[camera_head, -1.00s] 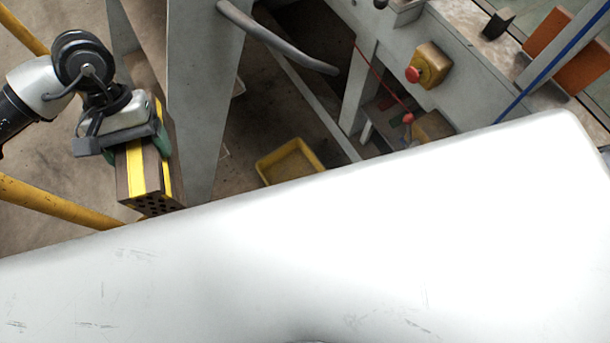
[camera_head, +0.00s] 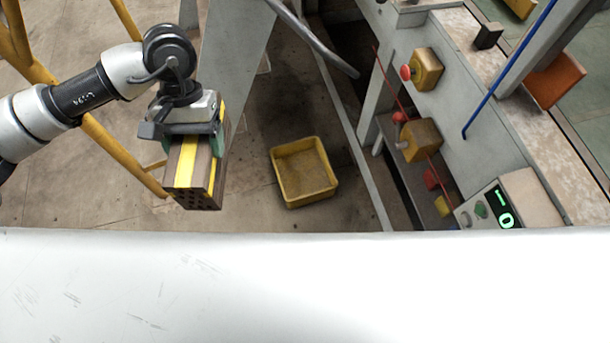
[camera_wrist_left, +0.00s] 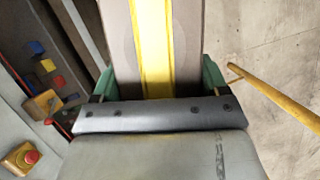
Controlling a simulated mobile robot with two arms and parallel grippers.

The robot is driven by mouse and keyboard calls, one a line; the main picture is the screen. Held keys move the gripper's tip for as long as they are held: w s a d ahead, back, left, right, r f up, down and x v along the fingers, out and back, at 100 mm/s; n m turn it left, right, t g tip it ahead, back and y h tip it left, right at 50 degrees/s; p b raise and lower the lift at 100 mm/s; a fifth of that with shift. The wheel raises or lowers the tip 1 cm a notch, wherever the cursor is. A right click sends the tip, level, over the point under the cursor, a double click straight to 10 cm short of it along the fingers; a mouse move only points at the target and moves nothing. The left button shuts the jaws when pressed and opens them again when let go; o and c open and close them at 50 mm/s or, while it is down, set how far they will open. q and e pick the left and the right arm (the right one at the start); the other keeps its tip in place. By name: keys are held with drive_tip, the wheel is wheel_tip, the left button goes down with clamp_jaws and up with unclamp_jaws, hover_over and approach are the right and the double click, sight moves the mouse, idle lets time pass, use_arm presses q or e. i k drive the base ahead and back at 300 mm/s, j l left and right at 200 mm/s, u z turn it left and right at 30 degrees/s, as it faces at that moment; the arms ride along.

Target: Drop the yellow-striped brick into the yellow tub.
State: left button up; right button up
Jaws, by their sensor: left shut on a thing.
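The yellow-striped brick (camera_head: 194,178) is brown with yellow stripes and holes in its near end. My left gripper (camera_head: 192,140) is shut on it and holds it up, left of the yellow tub in the head view. The brick also fills the upper middle of the left wrist view (camera_wrist_left: 153,45), between the green fingers of the gripper (camera_wrist_left: 157,88). The yellow tub (camera_head: 304,197) stands on the floor, and its inside looks empty. The brick is apart from the tub. My right gripper is not in view.
A grey post (camera_head: 235,75) rises behind the brick. Yellow rails (camera_head: 120,155) stand at the left. A grey machine with a red button on a yellow box (camera_head: 427,70) and a display panel (camera_head: 500,205) is right of the tub. A white surface (camera_head: 300,285) fills the foreground.

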sight(300, 177)
drive_tip(key=i+j, duration=0.1)
drive_tip(key=j, duration=0.2)
drive_tip(key=i+j, duration=0.15)
drive_tip(key=j, duration=0.15)
drive_tip(key=i+j+z, duration=0.15)
drive_tip(key=j+z, duration=0.2)
drive_tip(key=j, duration=0.15)
drive_tip(key=j+z, duration=0.3)
drive_tip(key=j, duration=0.2)
drive_tip(key=i, duration=0.05)
